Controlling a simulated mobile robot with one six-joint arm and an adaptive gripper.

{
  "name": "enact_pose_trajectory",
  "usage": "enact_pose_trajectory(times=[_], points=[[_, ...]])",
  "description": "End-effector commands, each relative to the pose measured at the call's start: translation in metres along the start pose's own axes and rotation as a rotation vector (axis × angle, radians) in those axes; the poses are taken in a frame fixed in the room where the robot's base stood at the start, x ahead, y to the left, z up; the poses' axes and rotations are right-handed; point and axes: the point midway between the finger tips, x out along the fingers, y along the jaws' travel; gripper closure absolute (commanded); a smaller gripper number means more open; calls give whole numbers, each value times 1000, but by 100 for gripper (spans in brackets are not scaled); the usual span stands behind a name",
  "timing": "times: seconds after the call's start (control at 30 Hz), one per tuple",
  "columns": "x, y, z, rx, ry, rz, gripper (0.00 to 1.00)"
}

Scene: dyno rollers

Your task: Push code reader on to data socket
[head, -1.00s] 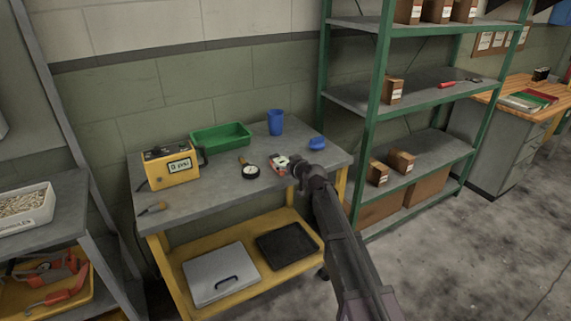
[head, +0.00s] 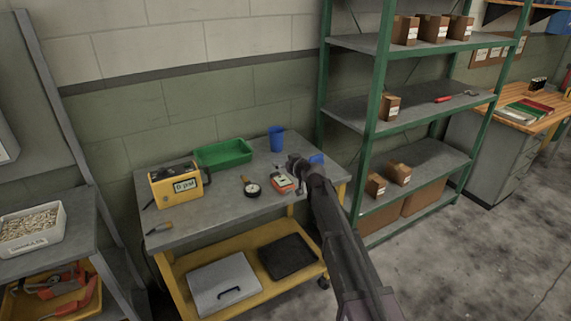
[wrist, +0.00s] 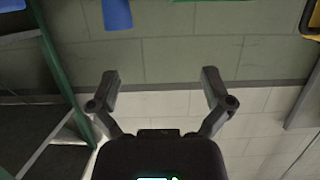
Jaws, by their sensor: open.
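A small orange and white handheld device (head: 281,182), which looks like the code reader, lies on the grey top of the yellow cart (head: 215,217). My gripper (head: 294,163) is over the cart top, just behind and right of the device in the head view, and apart from it as far as I can tell. In the wrist view my gripper (wrist: 162,88) has its two fingers spread wide with nothing between them. The device does not show in the wrist view. I cannot make out a data socket in either view.
The cart top also holds a yellow gauge box (head: 176,185), a green tray (head: 223,153), a blue cup (head: 276,139), a round gauge (head: 252,188) and a screwdriver (head: 159,228). A blue object (head: 316,159) is partly behind my arm. Green shelving (head: 373,110) stands close on the right.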

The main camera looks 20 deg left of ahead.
Motion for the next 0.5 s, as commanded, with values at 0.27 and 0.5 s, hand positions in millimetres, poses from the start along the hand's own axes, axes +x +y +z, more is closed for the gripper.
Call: enact_pose_trajectory(times=[0.27, 0.5], points=[[2, 2, -29, 0, 0, 0, 0], [5, 4, -50, 0, 0, 0, 0]])
